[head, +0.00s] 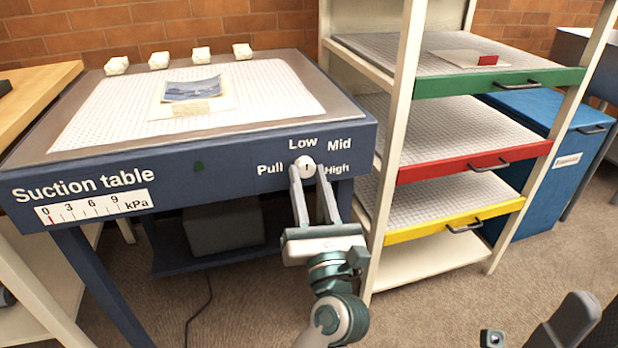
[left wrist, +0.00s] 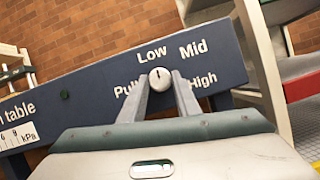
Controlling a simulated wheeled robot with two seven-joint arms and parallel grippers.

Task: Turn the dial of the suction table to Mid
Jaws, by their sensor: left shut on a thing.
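The suction table (head: 190,160) has a dark blue front with a small white dial (head: 306,163) near its right end. The labels Pull, Low, Mid and High are printed around the dial. In the left wrist view the dial (left wrist: 160,78) shows a short dark mark pointing up, roughly toward Low. My left gripper (head: 308,172) is shut on the dial, one finger at each side. The fingers also show in the left wrist view (left wrist: 160,85). The kPa gauge (head: 97,207) has a red mark at 0.
A print (head: 193,88) lies on the table's white perforated top, with several pale blocks behind. To the right stands a cream rack (head: 392,150) with green-, red- and yellow-fronted shelves, its post close to my left gripper. A blue cabinet (head: 545,150) stands beyond.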

